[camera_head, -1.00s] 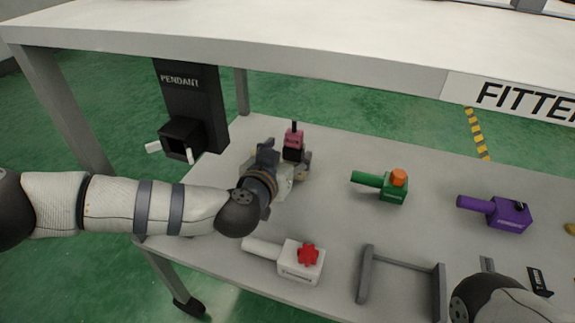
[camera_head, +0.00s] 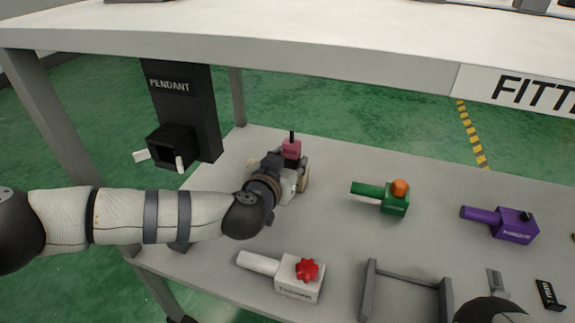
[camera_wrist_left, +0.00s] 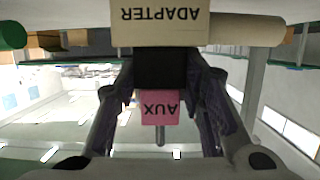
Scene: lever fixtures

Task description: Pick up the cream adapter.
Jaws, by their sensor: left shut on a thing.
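The cream adapter (camera_wrist_left: 170,24) shows upside down in the left wrist view, as a labelled box with a cream round handle (camera_wrist_left: 245,32) at the right. A black block (camera_wrist_left: 160,68) and a pink AUX piece (camera_wrist_left: 158,106) with a thin pin adjoin it there. My left gripper (camera_head: 288,178) is shut on the adapter, its fingers on either side of the black block. In the head view the gripper hides most of the cream body; the pink piece (camera_head: 291,149) stands above it. I cannot tell whether the adapter is clear of the table.
A green box (camera_head: 396,204) with an orange knob, a white box (camera_head: 298,282) with a red knob and a purple box (camera_head: 514,226) lie on the table (camera_head: 335,235). A grey frame (camera_head: 405,274) stands in front.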

